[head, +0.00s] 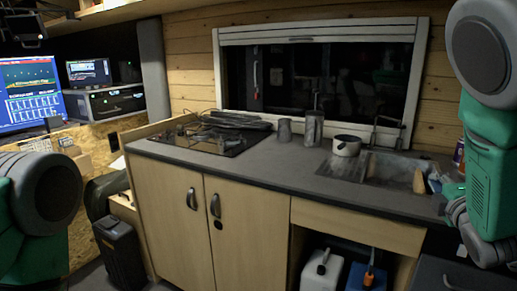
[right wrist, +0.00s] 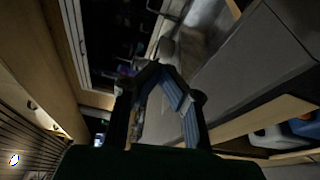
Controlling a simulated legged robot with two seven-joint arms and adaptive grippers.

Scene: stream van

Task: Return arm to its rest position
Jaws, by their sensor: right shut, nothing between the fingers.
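My right arm (head: 490,130) comes down along the right edge in the head view, green with grey joints, beside the right end of the counter. In the right wrist view the fingers of my right gripper (right wrist: 158,68) lean together and meet at their tips, with nothing held between them. Beyond the tips the counter and window area show, tilted. My left arm (head: 35,205) shows only as a green and dark grey part at the left edge of the head view. My left gripper is not in view.
A dark counter (head: 270,158) holds a cooktop (head: 210,138), a white pot (head: 346,145), a metal cylinder (head: 313,128) and a sink (head: 385,168). A window (head: 290,80) is behind. Monitors (head: 30,95) stand at left. A white jug (head: 322,270) stands below the counter.

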